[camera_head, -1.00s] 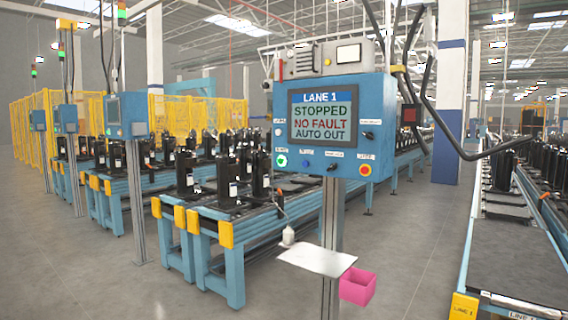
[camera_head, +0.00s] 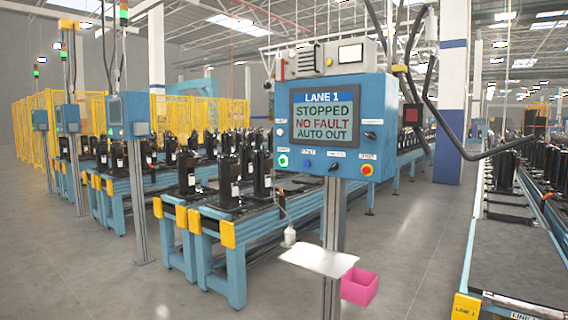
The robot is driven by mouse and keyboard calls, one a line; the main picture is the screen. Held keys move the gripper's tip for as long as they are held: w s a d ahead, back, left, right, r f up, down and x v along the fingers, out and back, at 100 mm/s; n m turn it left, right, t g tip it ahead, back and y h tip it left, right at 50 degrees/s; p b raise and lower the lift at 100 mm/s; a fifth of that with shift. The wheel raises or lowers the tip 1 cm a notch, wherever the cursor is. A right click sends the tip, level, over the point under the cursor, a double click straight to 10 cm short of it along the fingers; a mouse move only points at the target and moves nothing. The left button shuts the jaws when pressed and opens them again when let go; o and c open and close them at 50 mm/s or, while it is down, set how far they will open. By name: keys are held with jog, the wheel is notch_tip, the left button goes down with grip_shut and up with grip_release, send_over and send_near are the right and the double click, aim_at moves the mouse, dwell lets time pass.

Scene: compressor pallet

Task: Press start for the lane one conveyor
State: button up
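The lane one control panel (camera_head: 333,128) is a blue box on a grey post, right of the picture's middle. Its screen (camera_head: 325,116) reads LANE 1, STOPPED, NO FAULT, AUTO OUT. Below the screen are a green button (camera_head: 283,160) at the left, a blue button (camera_head: 308,165), a black switch (camera_head: 333,167) and a red button on a yellow ring (camera_head: 367,170) at the right. Another black switch (camera_head: 370,135) sits at the right edge. The small labels are too blurred to read. The lane conveyor (camera_head: 245,215) with black compressors stands behind the panel. My gripper is not in view.
A white shelf (camera_head: 318,261) and a pink bin (camera_head: 359,287) are fixed low on the post. A white bottle (camera_head: 290,237) stands at the shelf's left. Another conveyor (camera_head: 504,250) runs along the right.

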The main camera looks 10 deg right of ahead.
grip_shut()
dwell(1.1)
